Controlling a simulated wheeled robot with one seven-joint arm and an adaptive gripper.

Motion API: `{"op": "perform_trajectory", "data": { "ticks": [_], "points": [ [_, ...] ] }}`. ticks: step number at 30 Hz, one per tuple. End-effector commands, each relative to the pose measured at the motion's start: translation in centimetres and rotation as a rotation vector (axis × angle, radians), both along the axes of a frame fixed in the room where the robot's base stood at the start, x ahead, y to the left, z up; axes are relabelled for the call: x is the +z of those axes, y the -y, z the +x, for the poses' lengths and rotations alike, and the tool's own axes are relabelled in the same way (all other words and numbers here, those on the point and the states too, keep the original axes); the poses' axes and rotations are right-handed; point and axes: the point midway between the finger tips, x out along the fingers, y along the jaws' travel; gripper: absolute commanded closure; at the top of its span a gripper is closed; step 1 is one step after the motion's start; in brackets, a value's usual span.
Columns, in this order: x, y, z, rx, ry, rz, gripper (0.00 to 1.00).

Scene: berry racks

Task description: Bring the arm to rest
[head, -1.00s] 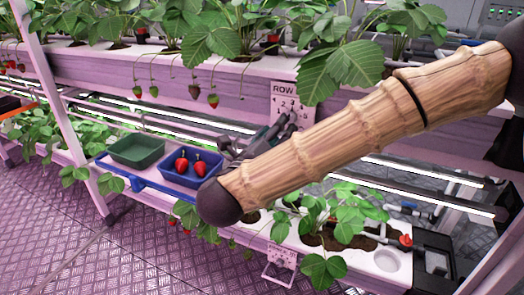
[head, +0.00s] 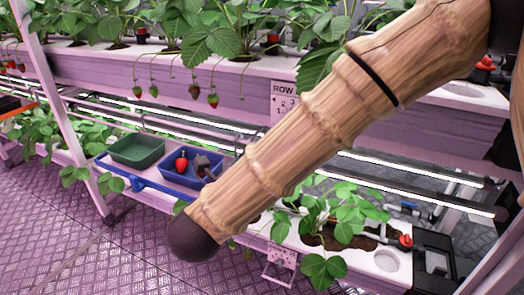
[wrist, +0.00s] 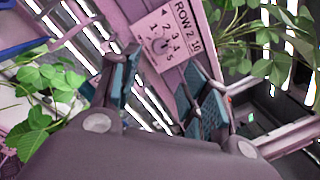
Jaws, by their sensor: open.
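My arm (head: 290,150) slants across the head view from upper right to lower centre, its bamboo-like links covering part of the rack. My gripper (wrist: 165,88) is open in the wrist view, its two blue-padded fingers apart with nothing between them. Beyond them is a white row sign (wrist: 168,38). A red strawberry (head: 181,163) lies in that tray; another is largely covered.
A green tray (head: 137,150) stands left of the blue one on the lower shelf. Strawberry plants (head: 345,220) fill the lower trough at right. Berries hang below the upper trough (head: 170,85). The grated floor (head: 60,240) at lower left is clear.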

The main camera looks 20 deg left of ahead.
Motion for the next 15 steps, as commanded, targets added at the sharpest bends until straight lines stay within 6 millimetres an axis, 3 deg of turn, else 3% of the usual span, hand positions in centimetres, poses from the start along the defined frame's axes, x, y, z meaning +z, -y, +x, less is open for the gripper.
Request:
{"op": "perform_trajectory", "data": {
  "ticks": [10, 13, 15],
  "points": [
    [-0.2, 0.1, 0.1, 0.0, -0.002, -0.004, 0.54],
    [-1.9, 0.7, 0.8, -0.004, -0.022, -0.041, 0.54],
    [-4.2, 1.5, 1.7, -0.006, -0.052, -0.096, 0.54]
  ]
}}
